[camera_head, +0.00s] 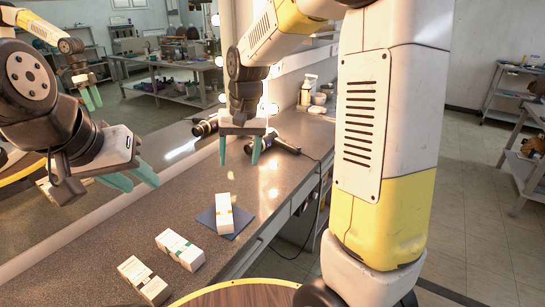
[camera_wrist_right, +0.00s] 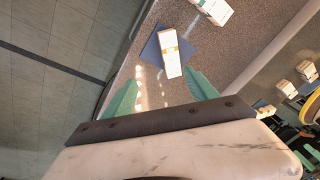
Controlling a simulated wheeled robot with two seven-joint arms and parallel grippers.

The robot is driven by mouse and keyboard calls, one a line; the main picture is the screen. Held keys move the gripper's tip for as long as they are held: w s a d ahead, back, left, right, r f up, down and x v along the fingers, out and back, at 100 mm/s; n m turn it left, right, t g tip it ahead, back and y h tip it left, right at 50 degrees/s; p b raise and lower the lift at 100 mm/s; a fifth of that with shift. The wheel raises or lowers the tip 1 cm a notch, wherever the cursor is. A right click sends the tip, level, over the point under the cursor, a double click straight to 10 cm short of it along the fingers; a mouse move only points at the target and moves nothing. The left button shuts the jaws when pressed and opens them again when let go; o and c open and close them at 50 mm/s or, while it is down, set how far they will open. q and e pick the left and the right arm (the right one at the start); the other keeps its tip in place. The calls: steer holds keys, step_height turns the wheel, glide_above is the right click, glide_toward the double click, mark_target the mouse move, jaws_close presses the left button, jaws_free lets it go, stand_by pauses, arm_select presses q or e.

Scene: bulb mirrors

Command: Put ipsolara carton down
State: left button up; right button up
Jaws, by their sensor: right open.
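My left gripper (camera_head: 131,178) is open and empty, over the counter's left side.
Two more white cartons, one with a green mark (camera_head: 180,250) and one with an orange band (camera_head: 143,281), lie nearer me on the counter. A dark hair dryer (camera_head: 281,143) lies behind the mat. A mirror runs along the counter's left. The counter around the mat is mostly clear.

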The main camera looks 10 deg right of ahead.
steer(key=s+d+r+t, duration=0.2)
steer(key=s+d+r, duration=0.2)
steer(key=s, duration=0.5)
steer(key=s+d+r+t, duration=0.2)
steer(key=s+d+r, duration=0.2)
steer(key=s, duration=0.5)
steer(key=shift+s+d+r+n+t+y, duration=0.3)
steer(key=shift+s+d, duration=0.05)
steer(key=shift+d, duration=0.1)
